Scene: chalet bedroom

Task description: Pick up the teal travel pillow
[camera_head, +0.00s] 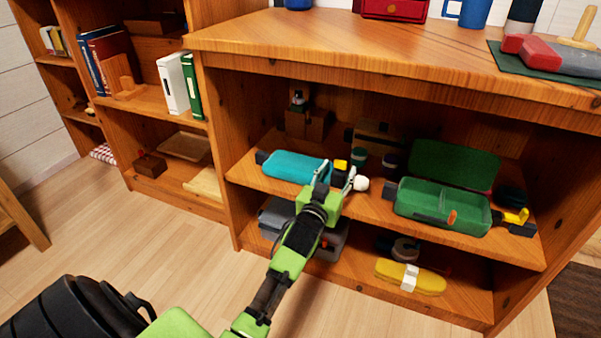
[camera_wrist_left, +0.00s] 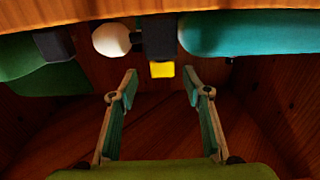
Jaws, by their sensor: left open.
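The teal travel pillow (camera_head: 292,167) is a long rounded roll lying on the middle shelf of the wooden unit. It also shows at the upper right of the left wrist view (camera_wrist_left: 255,33), cut off by the frame edge. My left gripper (camera_head: 337,175) is open at the front of that shelf, by the pillow's right end. In the left wrist view its two fingers (camera_wrist_left: 160,80) stand apart with nothing between them. A yellow-tipped dark item (camera_wrist_left: 161,68) and a white ball (camera_wrist_left: 111,40) lie beyond the fingertips. My right gripper is not in view.
An open green case (camera_head: 440,205) stands on the same shelf to the right. A grey case (camera_head: 275,217) and a yellow item with a white band (camera_head: 420,279) are on the lower shelf. The wooden top (camera_head: 400,45) overhangs the shelf. The floor in front looks clear.

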